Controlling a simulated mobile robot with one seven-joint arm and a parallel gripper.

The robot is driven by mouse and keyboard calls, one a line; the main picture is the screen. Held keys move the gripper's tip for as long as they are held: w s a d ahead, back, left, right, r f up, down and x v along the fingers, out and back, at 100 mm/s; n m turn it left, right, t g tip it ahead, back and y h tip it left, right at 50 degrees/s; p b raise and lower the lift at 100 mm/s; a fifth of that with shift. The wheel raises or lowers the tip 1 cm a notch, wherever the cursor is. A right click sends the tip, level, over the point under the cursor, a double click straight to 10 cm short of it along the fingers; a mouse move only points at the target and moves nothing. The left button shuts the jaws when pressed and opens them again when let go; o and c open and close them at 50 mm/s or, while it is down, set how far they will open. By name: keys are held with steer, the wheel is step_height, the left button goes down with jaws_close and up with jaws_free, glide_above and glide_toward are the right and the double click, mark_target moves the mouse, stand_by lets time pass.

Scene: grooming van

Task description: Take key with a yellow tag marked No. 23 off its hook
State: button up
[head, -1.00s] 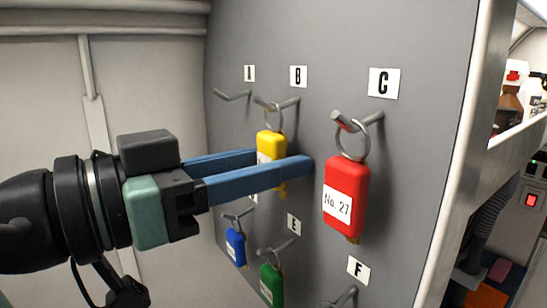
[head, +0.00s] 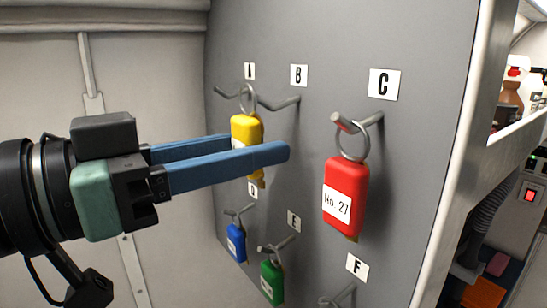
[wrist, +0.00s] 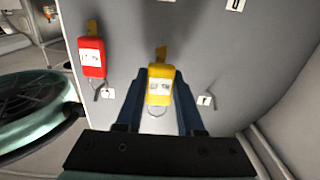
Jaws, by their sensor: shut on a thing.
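The key with the yellow tag (head: 245,128) is between the blue fingers of my gripper (head: 270,152), which is shut on it. It also shows between the fingers in the wrist view (wrist: 160,73), with its white label too small to read. Its ring (head: 247,97) stands above the fingers, at or just past the free tip of hook B (head: 281,104). In the head picture the ring appears left of that tip, clear of the peg. The near finger hides the lower part of the tag.
A red-tagged key No. 27 (head: 345,195) hangs on hook C, close right of my fingertips. Blue (head: 236,243) and green (head: 271,282) keys hang below. Hook A (head: 228,92) is empty. Free room lies left of the grey board (head: 420,60).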

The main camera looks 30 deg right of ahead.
steer(key=shift+a, duration=2.25)
